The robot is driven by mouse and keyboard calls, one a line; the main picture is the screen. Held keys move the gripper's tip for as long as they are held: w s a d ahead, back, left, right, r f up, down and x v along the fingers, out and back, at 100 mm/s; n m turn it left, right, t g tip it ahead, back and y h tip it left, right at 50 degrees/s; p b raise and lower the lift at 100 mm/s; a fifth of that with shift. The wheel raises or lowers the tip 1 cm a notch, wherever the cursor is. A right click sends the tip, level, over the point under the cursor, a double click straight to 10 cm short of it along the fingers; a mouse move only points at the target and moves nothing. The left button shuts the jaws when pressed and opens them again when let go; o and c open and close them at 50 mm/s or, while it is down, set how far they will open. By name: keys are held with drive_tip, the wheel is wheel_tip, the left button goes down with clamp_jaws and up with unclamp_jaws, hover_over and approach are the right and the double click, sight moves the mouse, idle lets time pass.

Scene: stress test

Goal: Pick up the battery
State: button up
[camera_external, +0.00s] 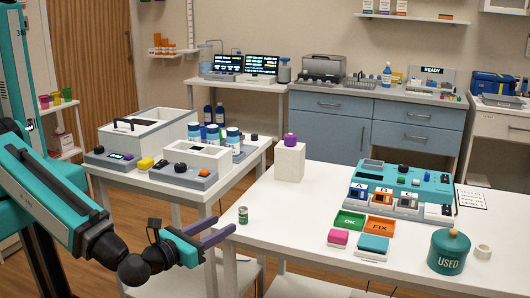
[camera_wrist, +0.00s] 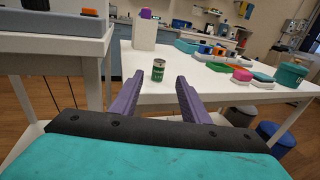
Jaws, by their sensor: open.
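The battery (camera_external: 243,215) is a small green cylinder with a pale top, upright near the left corner of the white table (camera_external: 300,245). In the wrist view the battery (camera_wrist: 158,70) stands ahead of my gripper (camera_wrist: 155,82), slightly left of the middle between the fingertips. My gripper (camera_external: 220,230) has purple fingers, is open and empty, and is just short of the table's left edge in the external view. The fingers do not touch the battery.
A white block (camera_external: 289,163) with a purple item on top stands behind the battery. A teal device (camera_external: 410,182), green and orange trays and a teal USED bin (camera_external: 448,252) are at the right. A second table (camera_external: 180,205) with boxes is at the left. Table around the battery is clear.

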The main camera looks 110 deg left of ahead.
sight(240, 209)
drive_tip(key=shift+a+r+y, duration=0.25)
drive_tip(key=shift+r+y, duration=0.05)
drive_tip(key=shift+r, duration=0.25)
drive_tip(key=b+x, duration=0.1)
drive_tip(key=x, duration=0.6)
drive_tip(key=shift+b, duration=0.4)
drive_tip(key=shift+x, duration=0.75)
drive_tip(key=shift+a, duration=0.15)
drive_tip(key=shift+f+p+x, duration=0.1)
drive_tip(key=shift+p+x, duration=0.45)
drive_tip(key=shift+x, duration=0.7)
drive_tip(key=shift+f+p+x, duration=0.15)
drive_tip(key=shift+p+x, duration=0.4)
drive_tip(key=shift+x, duration=0.7)
drive_tip(key=shift+c, duration=0.5)
